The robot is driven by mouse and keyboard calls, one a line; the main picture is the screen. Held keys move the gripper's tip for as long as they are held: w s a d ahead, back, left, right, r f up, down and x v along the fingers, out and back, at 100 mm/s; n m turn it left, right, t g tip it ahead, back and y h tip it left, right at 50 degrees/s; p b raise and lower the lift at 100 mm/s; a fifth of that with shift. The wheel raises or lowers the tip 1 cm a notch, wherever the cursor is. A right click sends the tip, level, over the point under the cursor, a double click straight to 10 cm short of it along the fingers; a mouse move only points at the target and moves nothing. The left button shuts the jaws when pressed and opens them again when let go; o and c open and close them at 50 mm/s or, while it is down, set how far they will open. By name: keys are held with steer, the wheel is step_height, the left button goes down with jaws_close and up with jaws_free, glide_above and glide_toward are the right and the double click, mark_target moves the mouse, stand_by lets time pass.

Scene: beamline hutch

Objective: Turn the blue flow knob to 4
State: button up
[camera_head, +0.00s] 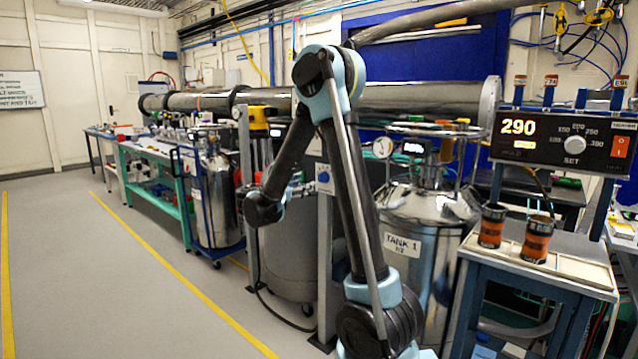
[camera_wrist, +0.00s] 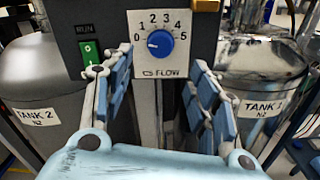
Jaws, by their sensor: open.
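The blue flow knob (camera_wrist: 159,43) sits on a white dial plate (camera_wrist: 171,72) marked 0 to 5 and "CS FLOW". Its white mark points left, close to the 0 side. The knob also shows small in the head view (camera_head: 323,177), on a grey post. My gripper (camera_wrist: 160,72) is open and empty, facing the plate. Its two blue-padded fingers stand wide apart, left and right of the knob and lower in the picture. No contact with the knob shows. In the head view my gripper is small and partly hidden by my arm.
Tank 2 (camera_wrist: 40,85) and Tank 1 (camera_wrist: 262,82) flank the post. A bench (camera_head: 540,270) with a 290 display unit (camera_head: 518,127) stands right. The floor at left is clear.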

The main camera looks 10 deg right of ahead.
mark_target(321, 178)
steer(key=x, duration=1)
steer(key=shift+w+d, duration=0.1)
steer(key=shift+w, duration=0.05)
steer(key=shift+c, duration=0.6)
steer(key=c, duration=0.9)
